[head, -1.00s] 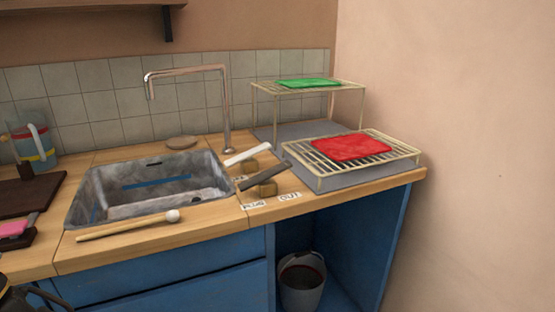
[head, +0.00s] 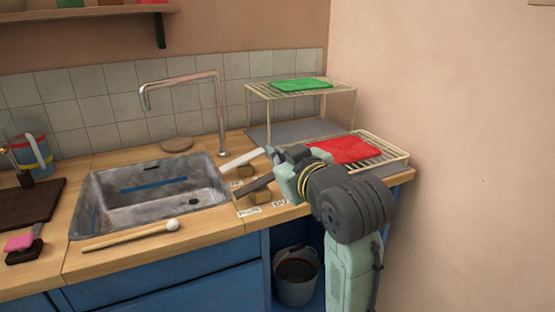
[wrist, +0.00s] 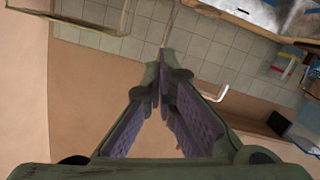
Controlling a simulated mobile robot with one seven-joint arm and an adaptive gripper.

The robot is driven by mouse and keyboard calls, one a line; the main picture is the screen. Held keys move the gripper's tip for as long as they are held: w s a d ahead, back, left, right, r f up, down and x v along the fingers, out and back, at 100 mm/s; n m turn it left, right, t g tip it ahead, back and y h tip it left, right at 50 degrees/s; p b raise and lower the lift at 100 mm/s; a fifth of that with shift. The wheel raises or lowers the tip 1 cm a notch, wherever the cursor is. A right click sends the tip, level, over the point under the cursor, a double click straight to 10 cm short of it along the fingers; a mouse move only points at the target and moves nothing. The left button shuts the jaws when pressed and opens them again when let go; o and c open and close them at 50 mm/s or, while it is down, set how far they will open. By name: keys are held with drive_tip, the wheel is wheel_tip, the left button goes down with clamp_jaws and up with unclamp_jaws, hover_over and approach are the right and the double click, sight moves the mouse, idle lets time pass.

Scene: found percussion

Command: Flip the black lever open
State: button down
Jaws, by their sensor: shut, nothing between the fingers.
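The black lever (head: 256,186) is a dark flat bar on a small wooden block (head: 259,197), on the counter right of the sink. It slants, its left end toward the sink; its right end runs close to my gripper. A white lever (head: 241,160) on a similar block lies just behind it. My gripper (head: 271,153) is by the right ends of the levers, in front of the drying rack; whether it touches the black lever I cannot tell. In the wrist view its fingers (wrist: 163,78) come together with nothing between them. Neither lever is clear in that view.
A metal sink (head: 150,198) is left of the levers and a tall faucet (head: 218,110) behind them. The wire rack (head: 385,158) with a red cloth (head: 343,149) is close to my arm. A wooden mallet (head: 130,235) lies along the sink's front.

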drive_tip(key=shift+s+d+f+g+h, duration=0.15)
drive_tip(key=shift+d+f+h, duration=0.05)
drive_tip(key=shift+d, duration=0.35)
drive_tip(key=shift+s+d+f+g+h, duration=0.1)
drive_tip(key=shift+d+f+g+h, duration=0.1)
drive_tip(key=shift+d, duration=0.35)
drive_tip(key=p, duration=0.2)
hover_over(259, 183)
drive_tip(key=d, duration=0.3)
wheel_tip(259, 183, down, 2)
drive_tip(key=shift+d+f+p, duration=0.1)
drive_tip(key=shift+d+f, duration=0.15)
drive_tip(key=shift+f, duration=0.45)
drive_tip(key=shift+d+f+p, duration=0.15)
drive_tip(key=shift+d+f, duration=0.15)
drive_tip(key=shift+f, duration=0.4)
drive_tip(key=shift+d+f+p, duration=0.1)
drive_tip(key=shift+d+f, duration=0.15)
drive_tip(key=shift+f, duration=0.45)
